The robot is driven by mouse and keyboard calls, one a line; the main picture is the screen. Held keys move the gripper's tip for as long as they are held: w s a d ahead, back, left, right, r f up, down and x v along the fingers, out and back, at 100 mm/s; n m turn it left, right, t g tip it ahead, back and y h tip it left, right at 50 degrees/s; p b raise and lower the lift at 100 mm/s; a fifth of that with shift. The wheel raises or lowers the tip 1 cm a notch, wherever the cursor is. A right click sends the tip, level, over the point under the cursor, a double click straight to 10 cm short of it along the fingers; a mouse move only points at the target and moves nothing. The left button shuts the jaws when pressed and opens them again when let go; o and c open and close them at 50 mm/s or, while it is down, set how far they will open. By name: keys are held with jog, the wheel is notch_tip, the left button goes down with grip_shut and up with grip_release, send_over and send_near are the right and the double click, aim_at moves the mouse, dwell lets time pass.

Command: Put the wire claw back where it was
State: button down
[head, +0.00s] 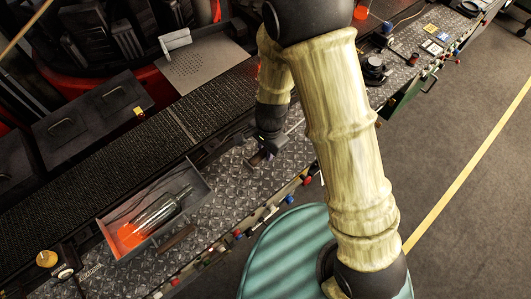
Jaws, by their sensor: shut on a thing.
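My gripper (259,160) is low over the diamond-plate worktop, to the right of a grey open tray (202,190). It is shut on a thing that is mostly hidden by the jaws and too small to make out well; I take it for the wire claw. A thin, light rod-like piece (296,127) shows just right of the wrist. The tray holds a clear bottle-like cylinder (163,210), an orange piece (130,236) and some thin dark items.
A dark bar (177,238) lies at the tray's front side. Knobs and buttons (237,233) line the worktop's front edge. Dark lidded boxes (66,128) and a perforated plate (205,68) are behind. A black round device (374,68) stands right. The worktop around my gripper is mostly clear.

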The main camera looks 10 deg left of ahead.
jog(key=shift+a+f, duration=0.1)
jog(key=shift+f, duration=1.1)
jog(key=c, duration=1.3)
grip_release()
jog(key=shift+f, duration=0.15)
jog(key=r, duration=0.8)
jog(key=w+r, duration=0.1)
jog(key=r, duration=0.3)
jog(key=shift+d+r+b, duration=0.15)
jog(key=shift+d+b, duration=0.2)
jog(key=shift+b, duration=0.05)
